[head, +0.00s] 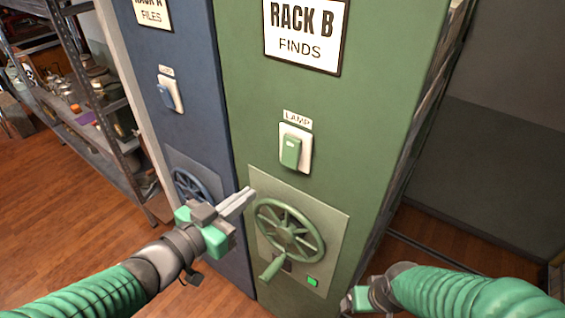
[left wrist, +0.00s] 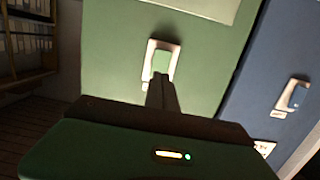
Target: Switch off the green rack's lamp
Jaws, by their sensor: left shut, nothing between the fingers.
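The green rack (head: 240,120), labelled Rack B Finds, fills the middle of the head view. Its lamp switch (head: 291,152) is a green rocker on a white plate under a LAMP label, above the handwheel. The switch also shows in the left wrist view (left wrist: 161,62), just beyond the fingertips. My left gripper (head: 250,192) is shut and empty, below and to the left of the switch in the head view, and looks apart from it. My right gripper (head: 350,300) is at the bottom right, partly cut off; its fingers are not clear.
A green handwheel (head: 290,231) with a crank handle sits below the switch, with a small green light (head: 312,281). The blue rack (head: 190,70) at left has its own switch (head: 170,93) and wheel. Metal shelves (head: 75,110) stand further left.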

